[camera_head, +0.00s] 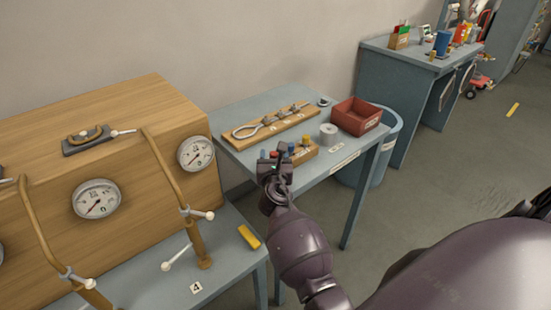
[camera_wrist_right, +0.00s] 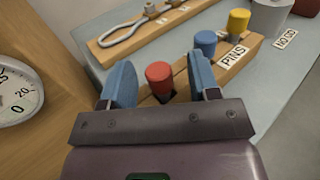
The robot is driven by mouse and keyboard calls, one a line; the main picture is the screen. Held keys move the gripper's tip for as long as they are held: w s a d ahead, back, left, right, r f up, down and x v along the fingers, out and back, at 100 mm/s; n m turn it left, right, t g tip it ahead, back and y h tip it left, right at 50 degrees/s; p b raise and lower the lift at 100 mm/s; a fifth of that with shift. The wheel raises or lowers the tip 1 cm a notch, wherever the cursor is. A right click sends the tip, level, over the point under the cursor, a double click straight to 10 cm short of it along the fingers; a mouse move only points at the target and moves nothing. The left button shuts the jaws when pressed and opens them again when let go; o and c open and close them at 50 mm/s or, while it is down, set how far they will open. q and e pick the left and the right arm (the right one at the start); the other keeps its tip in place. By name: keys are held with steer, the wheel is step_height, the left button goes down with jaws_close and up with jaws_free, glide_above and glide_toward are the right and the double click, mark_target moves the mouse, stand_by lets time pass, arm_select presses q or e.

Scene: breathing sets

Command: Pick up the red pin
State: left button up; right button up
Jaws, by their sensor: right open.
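The red pin (camera_wrist_right: 159,80) stands upright in a wooden block labelled "PINS" (camera_wrist_right: 240,62). A blue pin (camera_wrist_right: 205,42) and a yellow pin (camera_wrist_right: 238,20) stand in a row with it. My right gripper (camera_wrist_right: 160,62) is open, with one blue finger on each side of the red pin in the wrist view. I cannot tell whether the fingers touch it, and the pin's lower part is partly hidden by the gripper. In the head view my right gripper (camera_head: 273,158) is over the near left end of the block. My left gripper is not in view.
A wooden board with a metal gauge (camera_head: 268,124) lies behind the pin block. A grey cylinder (camera_head: 328,135) and a red bin (camera_head: 358,116) stand to the right on the same table. A wooden cabinet with dials (camera_head: 110,150) stands left. A yellow bar (camera_head: 249,237) lies on the nearer bench.

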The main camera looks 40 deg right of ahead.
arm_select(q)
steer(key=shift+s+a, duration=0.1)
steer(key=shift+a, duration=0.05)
arm_select(e)
steer(key=shift+a+r, duration=0.1)
steer(key=shift+a, duration=0.05)
steer(key=shift+c, duration=0.3)
steer(key=c, duration=1)
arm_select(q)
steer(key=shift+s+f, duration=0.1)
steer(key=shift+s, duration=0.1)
